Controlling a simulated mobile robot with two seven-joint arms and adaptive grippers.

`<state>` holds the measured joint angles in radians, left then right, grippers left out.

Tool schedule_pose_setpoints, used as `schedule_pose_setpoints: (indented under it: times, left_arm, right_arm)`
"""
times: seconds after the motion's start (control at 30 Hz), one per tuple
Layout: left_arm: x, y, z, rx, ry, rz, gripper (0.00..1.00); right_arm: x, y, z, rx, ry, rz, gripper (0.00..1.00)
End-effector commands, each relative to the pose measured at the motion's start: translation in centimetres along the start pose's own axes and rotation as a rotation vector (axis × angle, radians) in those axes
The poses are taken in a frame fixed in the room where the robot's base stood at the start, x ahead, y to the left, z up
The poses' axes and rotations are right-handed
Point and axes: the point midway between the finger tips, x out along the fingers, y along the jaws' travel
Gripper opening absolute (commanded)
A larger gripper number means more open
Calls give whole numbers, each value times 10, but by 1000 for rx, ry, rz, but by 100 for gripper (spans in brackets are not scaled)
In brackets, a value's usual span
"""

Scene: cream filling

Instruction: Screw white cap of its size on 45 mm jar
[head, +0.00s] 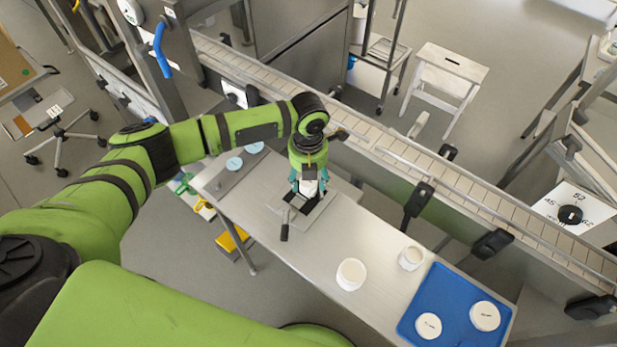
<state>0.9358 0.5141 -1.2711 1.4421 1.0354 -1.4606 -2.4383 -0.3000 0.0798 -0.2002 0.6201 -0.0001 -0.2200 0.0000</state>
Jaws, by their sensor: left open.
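My left gripper (309,184) points down over a metal clamp fixture (318,213) with a dark opening and a black handle, on the steel table. Its teal fingers are open around a small white thing (309,188); I cannot tell whether this is a jar, or whether the fingers touch it. Two open white jars stand to the right, a larger one (351,274) and a smaller one (411,258). A blue tray (448,288) holds two white caps, a smaller (428,326) and a larger (485,316); their print is too small to read. My right gripper is out of view.
Two pale blue round pieces (234,163) lie on a plate at the table's left end. A conveyor (460,180) with dark sensor blocks runs along the table's back edge. The steel table (310,252) is clear between the fixture and the larger jar.

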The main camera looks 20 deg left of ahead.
Motion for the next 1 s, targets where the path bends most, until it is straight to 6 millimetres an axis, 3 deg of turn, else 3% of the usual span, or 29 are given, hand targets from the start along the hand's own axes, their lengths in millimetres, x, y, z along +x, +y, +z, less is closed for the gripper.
schedule_pose_setpoints:
  times: [0.37,1.0]
  left_arm:
    - [-2,0,0,-39,1,-1,61]
    - [-2,0,0,-460,0,1,61]
  right_arm:
    - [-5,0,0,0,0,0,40]
    - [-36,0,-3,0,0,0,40]
